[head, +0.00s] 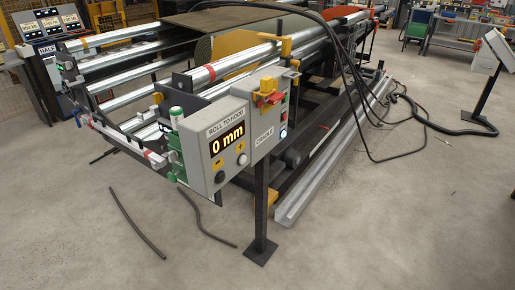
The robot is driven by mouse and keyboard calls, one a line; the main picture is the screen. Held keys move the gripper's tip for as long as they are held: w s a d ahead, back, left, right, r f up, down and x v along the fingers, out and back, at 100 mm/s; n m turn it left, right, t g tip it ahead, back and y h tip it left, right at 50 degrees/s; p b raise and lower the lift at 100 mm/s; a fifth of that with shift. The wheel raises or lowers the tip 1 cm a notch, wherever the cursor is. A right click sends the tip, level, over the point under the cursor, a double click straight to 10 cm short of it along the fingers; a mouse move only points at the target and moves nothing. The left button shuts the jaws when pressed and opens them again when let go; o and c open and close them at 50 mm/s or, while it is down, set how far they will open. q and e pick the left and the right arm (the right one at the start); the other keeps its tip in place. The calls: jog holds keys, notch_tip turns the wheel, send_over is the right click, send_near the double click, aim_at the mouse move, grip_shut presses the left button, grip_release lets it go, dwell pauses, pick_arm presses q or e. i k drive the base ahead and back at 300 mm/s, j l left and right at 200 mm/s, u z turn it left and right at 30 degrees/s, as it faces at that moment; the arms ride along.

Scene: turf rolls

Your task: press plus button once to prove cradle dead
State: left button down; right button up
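A grey control box (216,171) labelled "ROLL TO HOOD" stands on a dark post in the middle of the head view. Its display (227,138) reads "0 mm". Below the display are two small yellow plates and two round buttons, one dark (220,177) and one pale (242,160). The marks are too small to tell which is plus. A grey panel labelled "CRADLE" (264,137) adjoins it on the right. It carries a red and yellow switch (268,92), small coloured buttons and a whitish lamp (283,133). Neither of my grippers is in view.
The roller frame (120,37) stands behind the box, with a pale metal rail (325,165) along the floor. Black cables (350,80) hang at the right. Two dark strips (135,222) lie on the floor in front. A screen stand (487,95) is far right. The front floor is mostly clear.

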aim_at(243, 159)
jog(key=i+l, duration=0.15)
jog(key=l, duration=0.15)
jog(key=i+l+u, duration=0.15)
jog(key=l, duration=0.15)
jog(key=i+l, duration=0.15)
jog(key=l, duration=0.15)
jog(key=i+l+u, duration=0.1)
jog(key=l, duration=0.2)
jog(key=i, duration=0.05)
